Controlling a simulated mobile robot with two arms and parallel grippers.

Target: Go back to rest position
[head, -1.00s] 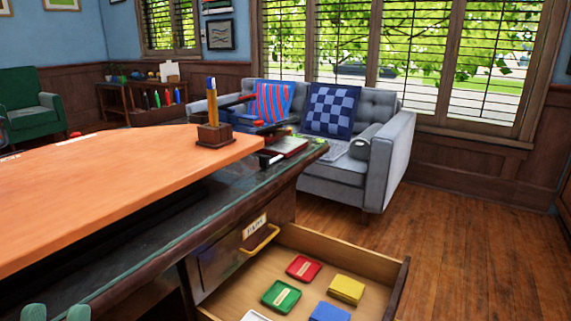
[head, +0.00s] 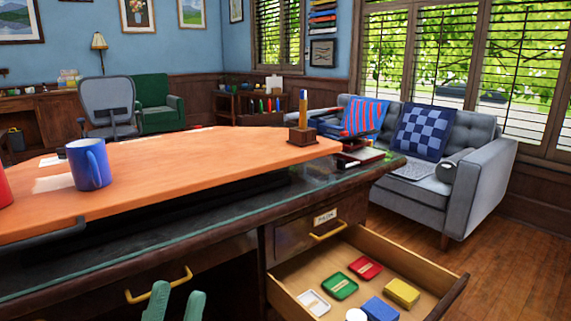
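My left gripper (head: 176,298) shows at the bottom edge of the head view as two green fingers. They stand apart with nothing between them, in front of the desk's dark lower front. The rest of that arm is out of the picture. My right gripper is not in view.
The desk (head: 240,160) with its orange top fills the middle. A blue mug (head: 90,165) and a pencil holder (head: 302,136) stand on it. An open drawer (head: 410,271) with several coloured items juts out at the lower right. Beyond are a grey sofa (head: 483,185) and clear floor (head: 510,260).

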